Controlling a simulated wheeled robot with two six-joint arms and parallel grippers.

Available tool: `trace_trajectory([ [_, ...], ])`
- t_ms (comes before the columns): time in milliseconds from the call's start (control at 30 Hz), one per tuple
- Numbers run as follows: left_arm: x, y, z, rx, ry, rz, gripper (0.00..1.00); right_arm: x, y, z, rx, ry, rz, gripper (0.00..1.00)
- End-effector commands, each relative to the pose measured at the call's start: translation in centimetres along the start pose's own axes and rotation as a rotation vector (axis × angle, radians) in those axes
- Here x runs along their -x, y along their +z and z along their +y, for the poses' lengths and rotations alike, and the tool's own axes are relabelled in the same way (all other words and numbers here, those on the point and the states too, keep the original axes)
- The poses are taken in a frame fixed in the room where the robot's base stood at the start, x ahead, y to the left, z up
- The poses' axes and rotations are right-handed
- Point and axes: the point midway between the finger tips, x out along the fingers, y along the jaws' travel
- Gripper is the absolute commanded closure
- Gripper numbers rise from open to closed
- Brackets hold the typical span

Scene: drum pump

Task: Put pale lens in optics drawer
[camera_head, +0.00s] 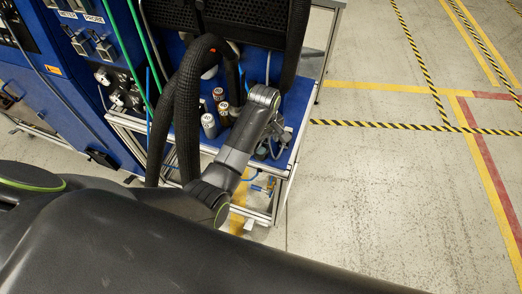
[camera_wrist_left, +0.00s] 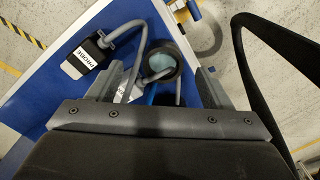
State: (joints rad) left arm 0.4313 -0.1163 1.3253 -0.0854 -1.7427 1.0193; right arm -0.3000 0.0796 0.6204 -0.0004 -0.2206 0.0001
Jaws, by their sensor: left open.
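In the left wrist view, a pale blue, round lens-like disc (camera_wrist_left: 160,62) shows inside a dark ring. It lies ahead of my left gripper (camera_wrist_left: 159,84), between the lines of its two spread fingers. The fingers are open, and I see nothing clamped between them. In the head view, my left gripper (camera_head: 273,137) is low over the right part of the blue bench top; the lens cannot be made out there. No drawer marked for optics is legible. My right gripper is not in view.
A dark block labelled PROBE (camera_wrist_left: 78,60), near a bent grey bar, lies left of the lens. Cans (camera_head: 209,125) stand on the blue bench (camera_head: 297,100) beside thick black hoses (camera_head: 188,110). A blue cabinet (camera_head: 60,75) stands left. The floor at right is clear.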

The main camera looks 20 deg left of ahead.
Motion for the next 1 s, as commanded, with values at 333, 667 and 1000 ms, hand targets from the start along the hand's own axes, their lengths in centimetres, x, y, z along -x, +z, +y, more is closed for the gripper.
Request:
trace_trajectory([
  [333, -3.9, -0.5, -0.5, 0.0, -0.003, -0.001, 0.27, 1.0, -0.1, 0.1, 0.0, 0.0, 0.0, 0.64],
  [667, -5.1, -0.5, -0.5, 0.0, 0.0, 0.0, 0.27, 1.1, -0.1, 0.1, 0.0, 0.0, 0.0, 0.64],
  [1000, -5.1, -0.5, -0.5, 0.0, 0.0, 0.0, 0.6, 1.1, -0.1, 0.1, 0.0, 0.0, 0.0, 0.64],
])
